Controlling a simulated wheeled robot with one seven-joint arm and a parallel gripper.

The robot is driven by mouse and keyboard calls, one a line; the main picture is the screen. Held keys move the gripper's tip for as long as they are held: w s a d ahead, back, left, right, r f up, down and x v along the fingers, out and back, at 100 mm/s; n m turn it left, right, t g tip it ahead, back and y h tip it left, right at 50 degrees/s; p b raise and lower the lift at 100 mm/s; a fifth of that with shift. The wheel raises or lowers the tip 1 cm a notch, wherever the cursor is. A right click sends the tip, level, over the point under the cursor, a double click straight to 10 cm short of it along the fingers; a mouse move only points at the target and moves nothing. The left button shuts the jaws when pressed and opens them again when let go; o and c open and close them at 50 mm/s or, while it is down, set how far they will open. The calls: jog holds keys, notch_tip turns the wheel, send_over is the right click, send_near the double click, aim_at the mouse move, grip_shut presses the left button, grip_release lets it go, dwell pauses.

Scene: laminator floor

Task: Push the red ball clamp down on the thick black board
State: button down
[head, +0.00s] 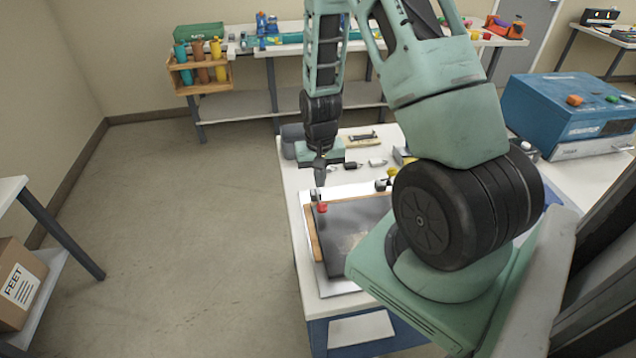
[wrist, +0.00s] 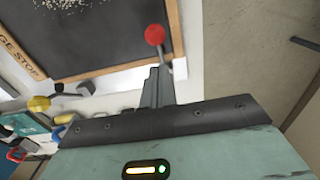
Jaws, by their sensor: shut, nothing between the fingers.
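The thick black board (head: 352,228) lies in a wooden frame on a white plate on the table, and it fills the upper left of the wrist view (wrist: 90,35). The red ball clamp (head: 322,207) is at the board's far left corner. In the wrist view its red ball (wrist: 154,34) sits on a thin metal lever near the frame's corner. My gripper (head: 320,180) points down just above and behind the ball in the head view. Its fingers (wrist: 157,75) are shut and empty, and appear close to the ball; I cannot tell whether they touch it.
Small tools (head: 365,163) lie behind the board. A blue machine (head: 565,110) stands at the right. Open floor (head: 190,230) lies left of the table.

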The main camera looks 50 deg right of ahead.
jog(key=shift+r, duration=0.15)
notch_tip(320, 180, up, 8)
jog(key=p, duration=0.6)
dwell(0.5)
jog(key=shift+a, duration=0.1)
jog(key=a+r+n+y+b, duration=0.1)
jog(key=a+r+n+b, duration=0.2)
jog(key=a, duration=0.7)
jog(key=a+n+b, duration=0.4)
jog(key=a, duration=0.6)
jog(key=s+a+r+n+b, duration=0.2)
jog(key=s+a+n+b, duration=0.4)
jog(key=s+a, duration=0.6)
jog(key=s+n, duration=0.2)
jog(key=s, duration=0.2)
jog(key=shift+s+a+r, duration=0.25)
jog(key=shift+s+a, duration=0.1)
jog(key=shift+s, duration=0.05)
